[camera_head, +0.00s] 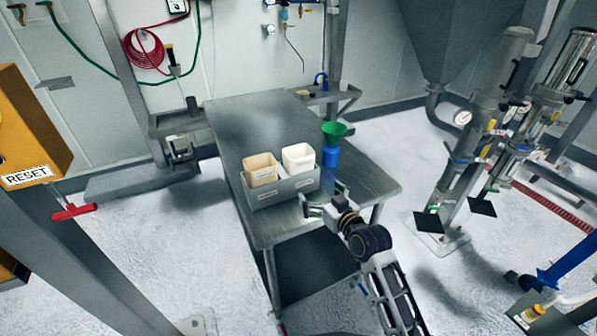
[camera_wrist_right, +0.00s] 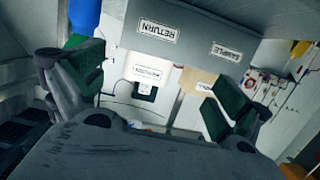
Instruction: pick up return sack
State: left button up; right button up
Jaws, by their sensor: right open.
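A white sack (camera_head: 298,157) and a tan sack (camera_head: 261,170) stand upright side by side in a grey two-part bin (camera_head: 284,191) on the steel table. In the right wrist view, the bin front (camera_wrist_right: 190,28) carries a RETURN label on the white sack's side and a SAMPLE label on the tan sack's side. The white sack (camera_wrist_right: 147,72) and tan sack (camera_wrist_right: 197,80) show past the bin's edge. My right gripper (camera_head: 322,198) is open and empty, just in front of the bin's right end, apart from both sacks. My left gripper is not in view.
A blue bottle (camera_head: 331,157) with a green funnel (camera_head: 334,130) stands close to the bin's right end. The steel table (camera_head: 240,122) is clear behind the bin. Steel pipework (camera_head: 483,125) stands at the right, and a yellow RESET box (camera_head: 30,130) at the left.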

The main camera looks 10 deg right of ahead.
jog(key=t, duration=0.2)
send_near(303, 159)
jog(key=shift+w+y, duration=0.1)
jog(key=shift+y, duration=0.2)
jog(key=shift+w, duration=0.15)
jog(key=shift+x, duration=4.15)
jog(key=shift+w, duration=0.15)
jog(key=shift+w+a+f+p, duration=0.15)
jog(key=shift+w+f, duration=0.15)
jog(key=shift+w, duration=0.3)
jog(key=shift+w+a+f+p, duration=0.15)
jog(key=shift+w+f, duration=0.2)
jog(key=shift+w, duration=0.3)
jog(key=shift+x, duration=1.2)
jog(key=shift+f, duration=0.1)
jog(key=shift+c, duration=0.4)
